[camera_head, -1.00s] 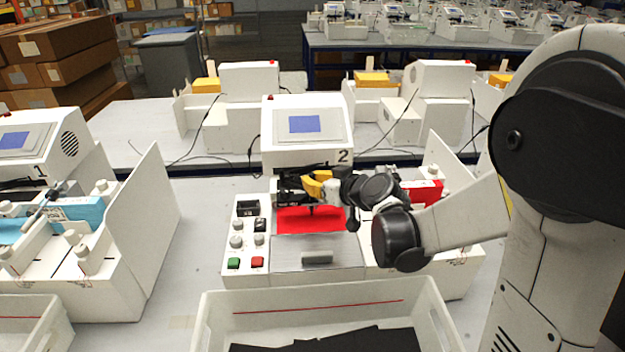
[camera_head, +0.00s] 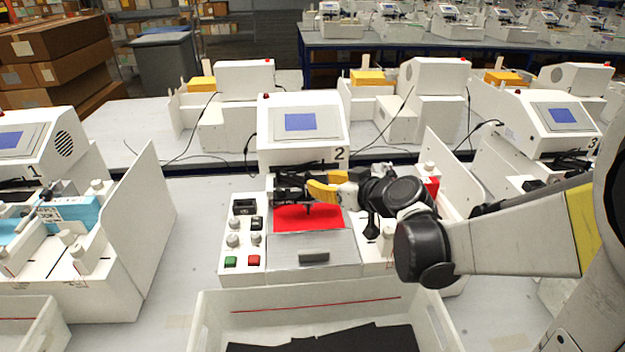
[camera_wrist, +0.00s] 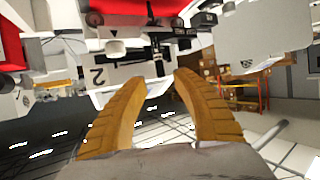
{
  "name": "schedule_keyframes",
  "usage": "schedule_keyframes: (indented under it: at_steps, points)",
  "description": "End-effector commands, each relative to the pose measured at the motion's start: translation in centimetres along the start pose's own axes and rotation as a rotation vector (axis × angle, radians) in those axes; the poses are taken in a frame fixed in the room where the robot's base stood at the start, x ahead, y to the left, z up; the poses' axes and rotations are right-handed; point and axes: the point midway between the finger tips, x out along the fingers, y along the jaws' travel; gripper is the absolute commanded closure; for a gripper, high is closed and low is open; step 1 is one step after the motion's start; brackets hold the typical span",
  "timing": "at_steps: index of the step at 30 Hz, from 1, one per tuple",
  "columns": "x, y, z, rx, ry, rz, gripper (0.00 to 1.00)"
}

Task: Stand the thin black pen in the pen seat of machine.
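The machine marked 2 (camera_head: 303,150) stands in the middle of the head view, with a red sheet (camera_head: 300,222) on its bed. A dark carriage (camera_head: 289,190) crosses above the sheet, and a small dark tip points down from it. In the wrist view, upside down, a thin dark upright piece (camera_wrist: 150,14) shows at the carriage; I cannot tell surely whether it is the thin black pen or how it is seated. My gripper (camera_head: 318,184) is just right of the carriage. Its yellow fingers are apart with nothing visible between them in the wrist view (camera_wrist: 158,84).
A white bin (camera_head: 213,305) with black sheets stands in front of the machine. A white side panel (camera_head: 452,178) rises right of it. Machine 1 (camera_head: 65,240) is at the left, machine 3 (camera_head: 550,125) at the right. Bare table lies between machines 1 and 2.

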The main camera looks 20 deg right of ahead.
Motion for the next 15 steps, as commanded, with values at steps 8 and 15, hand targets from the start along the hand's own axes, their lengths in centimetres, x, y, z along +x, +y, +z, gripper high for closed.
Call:
schedule_keyframes:
  at_steps: [8, 15]
  points:
    - [-4.5, 0.0, 0.0, 0.001, 0.000, 0.001, 0.66]
    - [-5.4, 0.0, 0.0, -0.001, 0.000, 0.000, 0.66]
